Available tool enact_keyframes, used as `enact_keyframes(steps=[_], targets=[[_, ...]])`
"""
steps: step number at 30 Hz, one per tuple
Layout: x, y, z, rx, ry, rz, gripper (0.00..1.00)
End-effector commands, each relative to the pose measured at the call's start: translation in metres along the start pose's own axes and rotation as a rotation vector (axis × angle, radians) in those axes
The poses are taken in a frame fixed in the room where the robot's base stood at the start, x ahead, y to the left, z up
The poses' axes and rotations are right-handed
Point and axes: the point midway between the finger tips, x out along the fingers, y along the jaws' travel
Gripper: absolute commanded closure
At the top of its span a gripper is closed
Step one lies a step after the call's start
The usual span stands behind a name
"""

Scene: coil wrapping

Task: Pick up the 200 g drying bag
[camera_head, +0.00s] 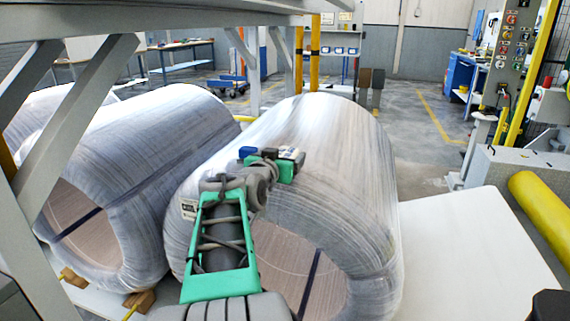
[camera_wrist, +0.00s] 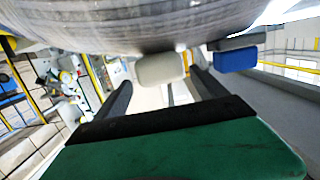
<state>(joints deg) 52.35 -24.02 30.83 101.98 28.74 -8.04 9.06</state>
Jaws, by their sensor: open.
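A pale, rounded pouch-like thing, likely the drying bag (camera_wrist: 160,68), shows in the wrist view at the edge of the wrapped coil. No weight marking on it can be read. My gripper (camera_wrist: 161,80) is open; its two dark fingers point toward the bag, one to each side in the picture. I cannot tell whether they touch it. In the head view my green gripper is over the top of the right coil (camera_head: 340,150), with a small pale thing (camera_head: 289,153) at its end, partly hidden.
A blue block (camera_wrist: 236,61) lies beside the bag in the wrist view; blue also shows left of my gripper in the head view (camera_head: 247,152). Another wrapped coil (camera_head: 150,130) stands left. A grey frame (camera_head: 60,150) rises at left. A yellow roller (camera_head: 540,205) is at right.

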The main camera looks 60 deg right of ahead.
Motion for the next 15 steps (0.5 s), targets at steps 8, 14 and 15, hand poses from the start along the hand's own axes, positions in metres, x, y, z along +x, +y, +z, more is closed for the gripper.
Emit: enact_keyframes(steps=[8,14,15], targets=[[0.035,-0.002,0.002,-0.001,-0.002,0.000,0.18],[0.035,-0.003,0.002,-0.001,-0.002,-0.001,0.22],[0.035,-0.003,0.002,-0.001,-0.002,-0.001,0.25]])
